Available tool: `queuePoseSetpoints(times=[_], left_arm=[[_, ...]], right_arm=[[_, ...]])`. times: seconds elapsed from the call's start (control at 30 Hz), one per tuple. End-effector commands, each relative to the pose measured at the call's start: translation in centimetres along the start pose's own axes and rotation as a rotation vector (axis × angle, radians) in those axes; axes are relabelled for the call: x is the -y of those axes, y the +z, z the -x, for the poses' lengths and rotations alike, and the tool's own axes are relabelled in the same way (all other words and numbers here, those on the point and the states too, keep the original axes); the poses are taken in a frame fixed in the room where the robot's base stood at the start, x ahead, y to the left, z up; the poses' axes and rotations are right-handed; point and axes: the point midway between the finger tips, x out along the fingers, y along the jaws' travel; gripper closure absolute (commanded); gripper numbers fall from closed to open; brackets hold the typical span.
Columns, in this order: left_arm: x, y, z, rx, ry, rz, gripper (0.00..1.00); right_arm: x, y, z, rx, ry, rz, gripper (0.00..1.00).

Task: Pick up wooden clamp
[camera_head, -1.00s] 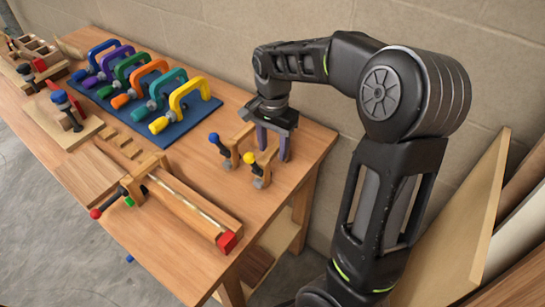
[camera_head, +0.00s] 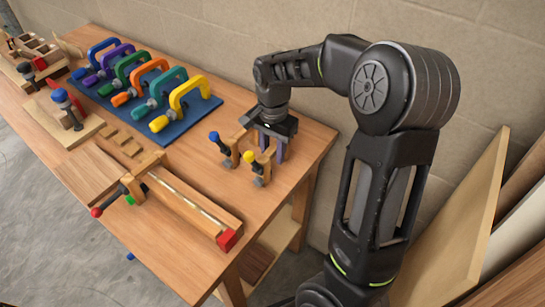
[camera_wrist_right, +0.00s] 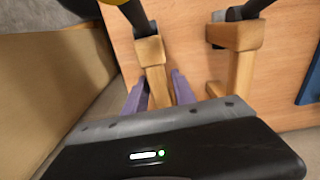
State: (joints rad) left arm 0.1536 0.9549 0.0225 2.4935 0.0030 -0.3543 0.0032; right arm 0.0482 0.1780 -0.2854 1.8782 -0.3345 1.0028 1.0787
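Two small wooden clamps stand near the right end of the table. One has a blue knob (camera_head: 222,146), the other a yellow knob (camera_head: 259,168). My right gripper (camera_head: 271,146) points down at the yellow-knobbed clamp, just behind it. In the right wrist view, the yellow-knobbed clamp's wooden bar (camera_wrist_right: 157,84) lies between my purple fingers (camera_wrist_right: 160,88). The fingers are apart, close to both sides of the bar; I cannot tell whether they touch it. The blue-knobbed clamp (camera_wrist_right: 240,45) stands to the right there. My left gripper is not in view.
A blue mat (camera_head: 193,122) holds several coloured clamps. A long wooden bar clamp with a red end (camera_head: 228,239) lies at the table's front. The wooden table (camera_head: 170,240) ends just right of the clamps. Wooden boards (camera_head: 465,220) lean against the wall at right.

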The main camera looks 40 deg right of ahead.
Motion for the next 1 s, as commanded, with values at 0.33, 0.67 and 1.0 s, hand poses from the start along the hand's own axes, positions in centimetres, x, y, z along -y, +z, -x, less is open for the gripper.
queuePoseSetpoints(times=[0.33,0.67,1.0], left_arm=[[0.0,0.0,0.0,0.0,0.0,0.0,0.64],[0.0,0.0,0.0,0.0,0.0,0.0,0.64],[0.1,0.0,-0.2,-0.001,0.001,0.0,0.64]], right_arm=[[0.0,0.0,0.0,0.0,0.0,0.0,0.98],[0.0,0.0,0.0,0.0,-0.001,0.0,1.0],[0.1,-0.1,1.9,-0.002,-0.004,0.0,1.0]])
